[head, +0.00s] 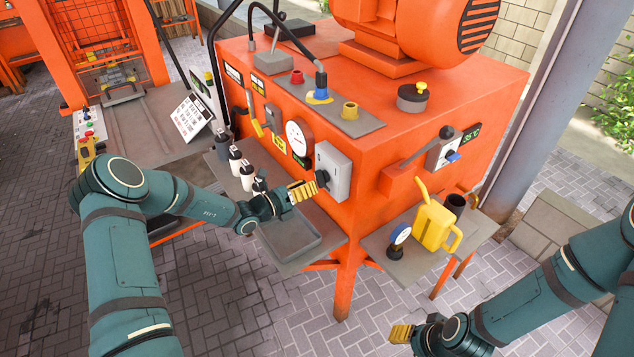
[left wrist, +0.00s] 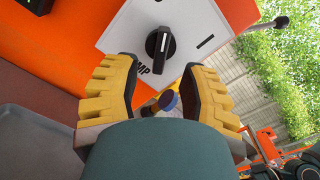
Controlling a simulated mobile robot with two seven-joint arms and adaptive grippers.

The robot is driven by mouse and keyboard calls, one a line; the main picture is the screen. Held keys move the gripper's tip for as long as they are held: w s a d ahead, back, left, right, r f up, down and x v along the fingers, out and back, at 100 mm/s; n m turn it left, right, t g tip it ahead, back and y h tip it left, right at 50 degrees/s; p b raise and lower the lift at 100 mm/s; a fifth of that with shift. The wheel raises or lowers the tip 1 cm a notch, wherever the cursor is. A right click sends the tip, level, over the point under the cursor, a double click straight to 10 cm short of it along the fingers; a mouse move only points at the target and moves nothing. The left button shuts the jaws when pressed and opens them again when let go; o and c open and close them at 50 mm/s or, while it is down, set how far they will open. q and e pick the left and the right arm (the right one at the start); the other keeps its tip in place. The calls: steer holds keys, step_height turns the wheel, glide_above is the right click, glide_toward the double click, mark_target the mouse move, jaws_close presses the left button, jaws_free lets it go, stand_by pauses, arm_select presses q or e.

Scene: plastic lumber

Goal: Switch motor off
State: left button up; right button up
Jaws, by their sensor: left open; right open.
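A light grey switch box (head: 338,166) is fixed to the front of the orange machine (head: 440,100). Its black rotary knob (head: 322,178) faces my left gripper (head: 302,191), which is close to it. In the left wrist view the knob (left wrist: 160,44) stands upright on a pale plate with lettering ending in "MP", the start hidden or unreadable. The yellow-padded fingers of my left gripper (left wrist: 160,82) are spread open and empty, with the knob beyond the gap, apart from the pads. My right gripper (head: 402,333) is open and empty at the lower right, away from the machine.
A shelf below the box holds several bottles (head: 246,176) and a grey tray (head: 290,238). Paved floor is clear in front.

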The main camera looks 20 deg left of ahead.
arm_select(q)
steer(key=v, duration=0.7)
steer(key=shift+s+a, duration=0.15)
steer(key=shift+s, duration=0.15)
